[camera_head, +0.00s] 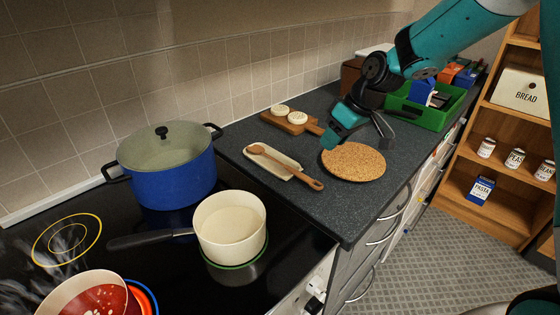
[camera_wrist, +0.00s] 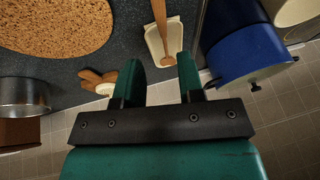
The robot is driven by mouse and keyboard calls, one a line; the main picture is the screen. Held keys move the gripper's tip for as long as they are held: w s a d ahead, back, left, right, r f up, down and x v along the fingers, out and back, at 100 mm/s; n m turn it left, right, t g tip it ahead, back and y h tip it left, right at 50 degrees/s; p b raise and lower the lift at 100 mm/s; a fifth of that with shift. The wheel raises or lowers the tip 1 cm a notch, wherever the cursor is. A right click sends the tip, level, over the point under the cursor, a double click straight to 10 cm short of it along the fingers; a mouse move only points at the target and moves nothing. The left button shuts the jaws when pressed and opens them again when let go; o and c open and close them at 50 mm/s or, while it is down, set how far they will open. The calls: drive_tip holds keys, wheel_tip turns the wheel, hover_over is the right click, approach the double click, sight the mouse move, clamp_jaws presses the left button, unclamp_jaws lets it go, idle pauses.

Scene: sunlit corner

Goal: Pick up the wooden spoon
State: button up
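The wooden spoon (camera_head: 288,167) lies on the counter with its bowl end on a cream spoon rest (camera_head: 280,158) and its handle reaching past it toward the cork mat. In the wrist view the spoon (camera_wrist: 161,25) and spoon rest (camera_wrist: 152,42) show beyond the gap between my fingers. My gripper (camera_wrist: 160,67) is open, with its two teal fingers apart and nothing between them. In the head view my gripper (camera_head: 338,138) is above the counter, to the right of the spoon and apart from it, near the cork mat.
A round cork mat (camera_head: 353,162) lies right of the spoon. A wooden board (camera_head: 284,122) with two round pale items is behind. A blue pot (camera_head: 168,177) and cream saucepan (camera_head: 230,229) stand on the left. A green crate (camera_head: 432,118) is at the back right.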

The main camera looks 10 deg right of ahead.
drive_tip(key=p, duration=0.2)
hover_over(305, 176)
drive_tip(key=s+d, duration=0.2)
wheel_tip(305, 176, down, 8)
drive_tip(key=shift+d+r, duration=0.1)
drive_tip(key=shift+r, duration=0.05)
drive_tip(key=shift+p+x, duration=0.8)
drive_tip(key=shift+x, duration=1.8)
drive_tip(key=shift+w, duration=0.2)
clamp_jaws()
